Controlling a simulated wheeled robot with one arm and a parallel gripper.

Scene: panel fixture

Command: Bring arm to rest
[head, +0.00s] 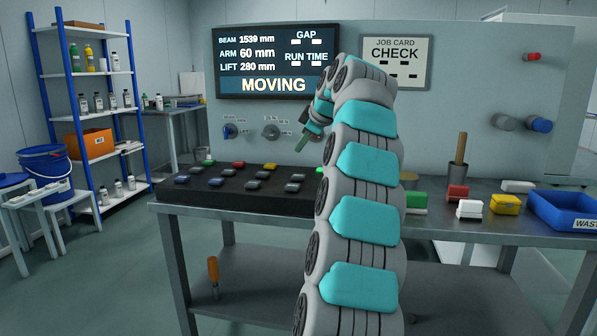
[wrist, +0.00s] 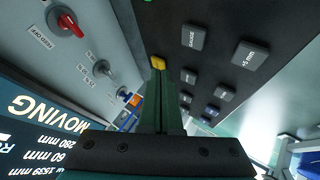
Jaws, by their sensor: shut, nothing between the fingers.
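The panel screen (head: 272,62) reads BEAM 1539 mm, ARM 60 mm, LIFT 280 mm and MOVING; part of it shows upside down in the wrist view (wrist: 40,125). My gripper (head: 302,143) is raised in front of the panel, above the black key block (head: 240,200). Its green fingers are shut and empty in the wrist view (wrist: 160,75), pointing along the gap between the panel and the keys. A yellow key (wrist: 158,62) shows just beyond the fingertips; I cannot tell how far apart they are. Teal and grey links of my arm cover the middle of the head view.
Knobs (head: 271,131) line the panel beside the gripper; a red knob (wrist: 66,22) is near it. A job card (head: 394,62) reads CHECK. Right on the bench are coloured blocks (head: 470,209), a wooden handle (head: 460,148) and a blue waste tray (head: 565,222). A shelf (head: 90,100) stands left.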

